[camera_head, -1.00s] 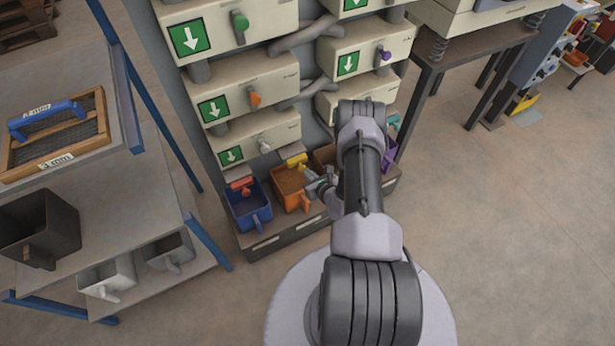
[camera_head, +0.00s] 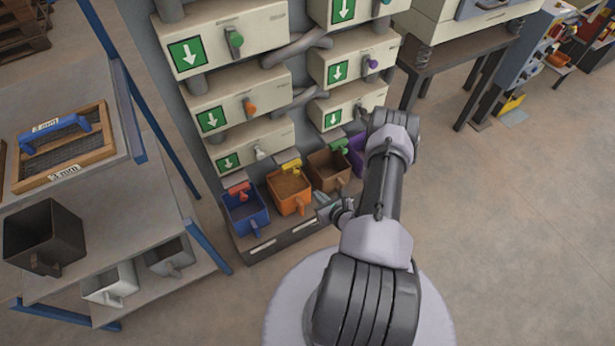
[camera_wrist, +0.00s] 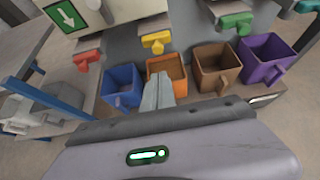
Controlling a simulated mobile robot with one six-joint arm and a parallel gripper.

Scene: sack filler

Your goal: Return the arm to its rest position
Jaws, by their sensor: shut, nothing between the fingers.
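My arm reaches out over the floor toward the sack filler (camera_head: 240,85) in the head view. My gripper (camera_head: 325,203) is in front of the low shelf of bins, close to the orange bin (camera_head: 289,190) and the brown bin (camera_head: 329,171), and is largely hidden by my own arm. In the wrist view my gripper (camera_wrist: 157,92) is shut and empty, its fingers overlapping the front of the orange bin (camera_wrist: 165,68). I cannot tell the exact gap to the bins.
The blue bin (camera_head: 244,213) and purple bin (camera_head: 357,152) flank the other two. A grey shelf (camera_head: 152,205) with a sieve (camera_head: 65,148) and a black bin (camera_head: 42,237) stands at the left. Open floor (camera_head: 500,220) lies to the right.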

